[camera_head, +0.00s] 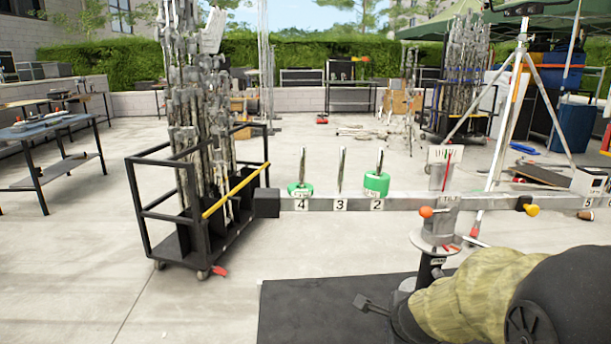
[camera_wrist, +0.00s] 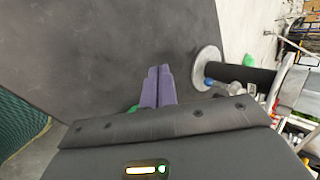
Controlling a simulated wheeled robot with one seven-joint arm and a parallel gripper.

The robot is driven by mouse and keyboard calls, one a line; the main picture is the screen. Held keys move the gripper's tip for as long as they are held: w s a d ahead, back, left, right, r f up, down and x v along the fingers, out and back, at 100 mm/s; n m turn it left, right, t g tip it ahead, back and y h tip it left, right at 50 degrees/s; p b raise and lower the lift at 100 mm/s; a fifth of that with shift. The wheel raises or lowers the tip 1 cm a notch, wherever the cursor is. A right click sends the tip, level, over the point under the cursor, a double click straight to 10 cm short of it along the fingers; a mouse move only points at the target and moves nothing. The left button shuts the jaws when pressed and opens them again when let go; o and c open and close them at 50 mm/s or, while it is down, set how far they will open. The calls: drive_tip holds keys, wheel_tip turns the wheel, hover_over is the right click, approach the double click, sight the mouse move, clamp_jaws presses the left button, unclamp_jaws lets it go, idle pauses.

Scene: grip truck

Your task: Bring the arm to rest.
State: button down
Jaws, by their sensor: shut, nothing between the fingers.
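My gripper (camera_wrist: 159,72) shows in the wrist view as two purple fingers side by side, touching, with nothing between them. They point over a dark flat surface (camera_wrist: 110,45). My arm enters the head view at the lower right, partly in a tan cover; I cannot make out the fingers there. A grey beam (camera_head: 455,203) with numbered pegs runs across the head view. Green rings sit on peg 4 (camera_head: 300,189) and peg 2 (camera_head: 376,183); peg 3 (camera_head: 342,170) is bare. A round plate on a dark post (camera_wrist: 207,67) stands right of the fingers in the wrist view.
A black wheeled cart (camera_head: 158,228) holding upright metal stands is left of the beam. A dark mat (camera_head: 300,310) lies at the bottom. A tripod (camera_head: 505,120) and a blue bin (camera_head: 573,127) stand at the right. A blue-topped table (camera_head: 45,128) is far left. Open concrete floor lies at lower left.

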drive_tip(key=s+a+f+n, duration=0.1)
drive_tip(key=s+n, duration=0.1)
drive_tip(key=n, duration=0.1)
drive_tip(key=s+a+f+n+g, duration=0.1)
drive_tip(key=s+n, duration=0.1)
drive_tip(key=n, duration=0.1)
drive_tip(key=s+a+f+n+g+y, duration=0.1)
drive_tip(key=s+n, duration=0.1)
drive_tip(key=n, duration=0.2)
drive_tip(key=shift+s+f, duration=0.1)
drive_tip(key=s+f+n+g, duration=0.1)
drive_tip(key=s+n, duration=0.1)
drive_tip(key=n, duration=0.1)
drive_tip(key=s+n+g, duration=0.1)
drive_tip(key=s+n, duration=0.1)
drive_tip(key=n, duration=0.1)
drive_tip(key=s+f+n+g, duration=0.1)
drive_tip(key=s+n, duration=0.2)
drive_tip(key=n, duration=0.1)
drive_tip(key=shift+s+d+f+h, duration=0.1)
drive_tip(key=shift+f+h, duration=0.2)
drive_tip(key=shift+h, duration=0.1)
drive_tip(key=w+p+v, duration=0.3)
drive_tip(key=p+v, duration=1.3)
drive_tip(key=w+r+p+v, duration=0.1)
drive_tip(key=w+p+v, duration=0.3)
drive_tip(key=p+v, duration=1.2)
drive_tip(key=shift+r+p, duration=0.35)
drive_tip(key=shift+p, duration=0.1)
drive_tip(key=shift+w+f, duration=0.1)
